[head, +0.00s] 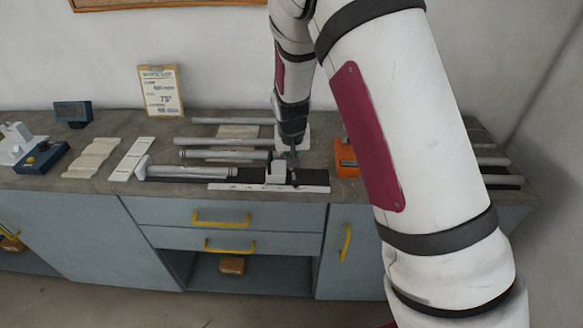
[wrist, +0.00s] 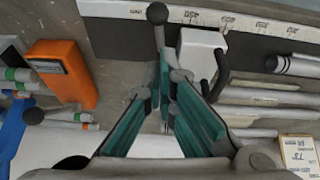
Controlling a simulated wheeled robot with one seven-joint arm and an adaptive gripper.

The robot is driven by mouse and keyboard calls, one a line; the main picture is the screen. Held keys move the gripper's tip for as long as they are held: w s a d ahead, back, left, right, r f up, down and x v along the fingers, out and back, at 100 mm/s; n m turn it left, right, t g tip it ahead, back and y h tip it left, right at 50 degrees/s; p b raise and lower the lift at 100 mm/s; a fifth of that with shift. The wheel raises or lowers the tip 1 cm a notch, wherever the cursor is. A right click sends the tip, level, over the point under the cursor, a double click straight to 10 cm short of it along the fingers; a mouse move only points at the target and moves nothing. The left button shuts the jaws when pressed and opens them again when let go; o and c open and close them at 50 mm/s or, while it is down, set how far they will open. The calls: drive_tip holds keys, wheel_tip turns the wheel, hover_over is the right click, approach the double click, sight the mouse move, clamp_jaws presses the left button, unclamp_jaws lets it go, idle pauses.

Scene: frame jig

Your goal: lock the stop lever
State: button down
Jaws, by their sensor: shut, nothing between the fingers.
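The white stop block (head: 278,172) sits on the dark rail by the scale strip (head: 262,187) in the head view. In the wrist view the stop block (wrist: 202,52) is at top centre, with a dark curved handle (wrist: 222,72) on its right side. A dark ball knob (wrist: 157,13) on a short stem stands just left of the block; I cannot tell which of these two is the stop lever. My gripper (wrist: 168,80) is shut and empty, its tips close to the stem and block; contact is unclear. In the head view my gripper (head: 290,155) is partly hidden behind the block.
An orange block (wrist: 62,72) stands left of my gripper in the wrist view. Several grey bars and tubes lie on the bench, including a tube (head: 187,172) left of the stop. A clipboard (head: 161,90) leans on the wall. My arm hides the right part of the bench.

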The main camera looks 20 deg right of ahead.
drive_tip(key=s+r+n+y+b, duration=0.1)
drive_tip(key=s+r+y, duration=0.1)
drive_tip(key=s+r, duration=1.7)
drive_tip(key=s+r+n+t, duration=0.1)
drive_tip(key=s+r, duration=0.2)
drive_tip(key=s, duration=0.3)
drive_tip(key=s+r+b, duration=0.1)
drive_tip(key=s+r, duration=0.2)
drive_tip(key=s, duration=0.3)
drive_tip(key=shift+d+r+n+t+h, duration=0.3)
drive_tip(key=shift+d+r+n+t, duration=0.05)
drive_tip(key=shift+d+n+t, duration=0.05)
